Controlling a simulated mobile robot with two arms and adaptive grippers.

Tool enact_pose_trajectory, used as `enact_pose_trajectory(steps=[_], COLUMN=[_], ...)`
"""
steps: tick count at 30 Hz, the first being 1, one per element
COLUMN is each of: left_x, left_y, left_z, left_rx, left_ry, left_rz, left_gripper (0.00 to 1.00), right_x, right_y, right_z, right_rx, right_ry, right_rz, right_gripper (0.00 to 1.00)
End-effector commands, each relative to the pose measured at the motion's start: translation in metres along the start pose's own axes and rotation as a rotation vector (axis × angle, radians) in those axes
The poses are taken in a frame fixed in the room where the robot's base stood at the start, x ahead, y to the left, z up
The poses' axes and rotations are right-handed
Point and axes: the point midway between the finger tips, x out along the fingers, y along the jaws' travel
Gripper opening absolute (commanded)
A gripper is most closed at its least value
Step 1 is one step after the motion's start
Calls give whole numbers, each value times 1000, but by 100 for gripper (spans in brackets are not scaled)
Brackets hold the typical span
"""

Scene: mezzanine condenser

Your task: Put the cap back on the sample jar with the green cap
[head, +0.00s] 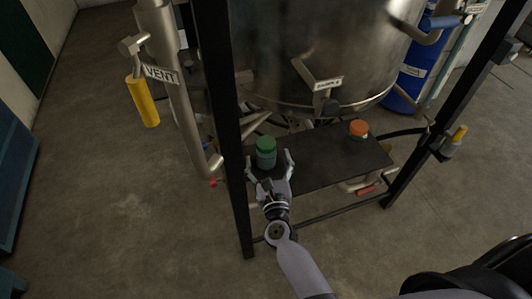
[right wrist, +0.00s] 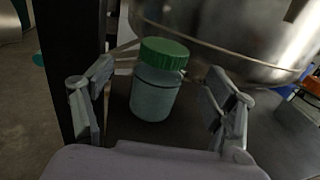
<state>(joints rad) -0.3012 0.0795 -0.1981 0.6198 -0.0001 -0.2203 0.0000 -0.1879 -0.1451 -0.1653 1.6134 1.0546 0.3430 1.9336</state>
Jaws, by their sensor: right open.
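The sample jar (head: 265,159) stands upright on a dark shelf, with its green cap (head: 265,144) on its top. In the right wrist view the jar (right wrist: 155,95) is pale grey-green, and the ribbed green cap (right wrist: 164,53) covers its mouth. A dark line shows under the cap's right edge; I cannot tell whether it is screwed tight. My right gripper (head: 270,166) is open and empty at the near side of the jar, one finger towards each side. In the right wrist view the fingers (right wrist: 160,105) show gaps to the jar on both sides. My left gripper is not in view.
A jar with an orange cap (head: 358,128) stands at the right on the same shelf (head: 318,158). A black frame post (head: 225,120) rises close left of the green-capped jar. A large steel vessel (head: 310,50) overhangs the shelf's back. The shelf between the jars is clear.

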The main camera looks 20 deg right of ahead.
Motion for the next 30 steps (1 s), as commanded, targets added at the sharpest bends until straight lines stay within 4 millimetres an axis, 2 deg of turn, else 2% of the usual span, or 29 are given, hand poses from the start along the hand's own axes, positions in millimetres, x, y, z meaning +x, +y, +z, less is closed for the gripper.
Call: enact_pose_trajectory(steps=[11, 21, 30], left_x=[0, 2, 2], left_y=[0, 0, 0], left_z=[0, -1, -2], left_rx=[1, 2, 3], left_ry=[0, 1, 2], left_rz=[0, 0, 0], left_gripper=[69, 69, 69], right_x=[4, 49, 54], right_y=[0, -2, -2], right_z=[0, -5, -5], right_rx=[0, -1, 0], right_ry=[0, -1, 0], right_rz=[0, 0, 0], right_gripper=[79, 79, 79])
